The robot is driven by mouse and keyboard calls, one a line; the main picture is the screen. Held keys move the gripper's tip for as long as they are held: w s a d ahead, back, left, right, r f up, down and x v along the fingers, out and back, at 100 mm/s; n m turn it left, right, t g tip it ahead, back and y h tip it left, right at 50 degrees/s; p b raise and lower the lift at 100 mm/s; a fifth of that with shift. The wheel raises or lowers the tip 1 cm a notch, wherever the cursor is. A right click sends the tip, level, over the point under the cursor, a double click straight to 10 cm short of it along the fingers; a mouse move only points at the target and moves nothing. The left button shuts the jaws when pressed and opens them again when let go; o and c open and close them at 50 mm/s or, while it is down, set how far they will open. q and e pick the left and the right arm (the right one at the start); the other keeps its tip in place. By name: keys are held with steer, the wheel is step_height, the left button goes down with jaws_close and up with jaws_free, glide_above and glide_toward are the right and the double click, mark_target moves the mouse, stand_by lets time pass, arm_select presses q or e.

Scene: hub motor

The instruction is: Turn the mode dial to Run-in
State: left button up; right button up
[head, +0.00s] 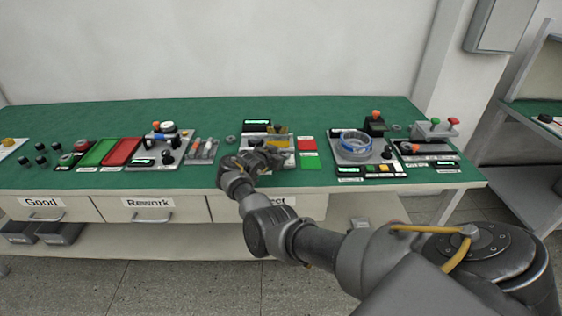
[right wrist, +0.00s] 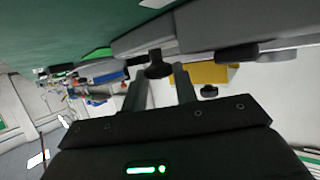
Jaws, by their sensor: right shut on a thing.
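My right gripper (head: 264,157) reaches over the middle station on the green bench. In the right wrist view its two fingers (right wrist: 159,82) are closed on a small black knob (right wrist: 157,66), one finger on each side. The knob sits on a grey panel and looks like the mode dial. Its pointer and the Run-in mark cannot be read. In the head view my gripper and wrist hide the knob. A display with green text (head: 257,122) stands behind the gripper. My left gripper is not in view.
A yellow block (right wrist: 200,74) and another black knob (right wrist: 209,91) are close to the fingers. Red (head: 306,144) and green (head: 310,162) pads lie right of the gripper. A blue ring fixture (head: 355,144) stands farther right. Green (head: 97,153) and red (head: 123,152) trays are left.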

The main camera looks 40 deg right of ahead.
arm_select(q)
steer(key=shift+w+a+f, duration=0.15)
arm_select(e)
steer(key=shift+r, duration=0.1)
steer(key=o, duration=1)
steer(key=shift+d, duration=0.1)
steer(key=shift+c, duration=0.2)
steer(key=shift+a, duration=0.35)
steer(key=v, duration=0.8)
steer(key=shift+a+r, duration=0.15)
steer(key=shift+a, duration=0.25)
steer(key=shift+s+a+r, duration=0.2)
steer(key=shift+a+r, duration=0.05)
steer(key=shift+a, duration=0.35)
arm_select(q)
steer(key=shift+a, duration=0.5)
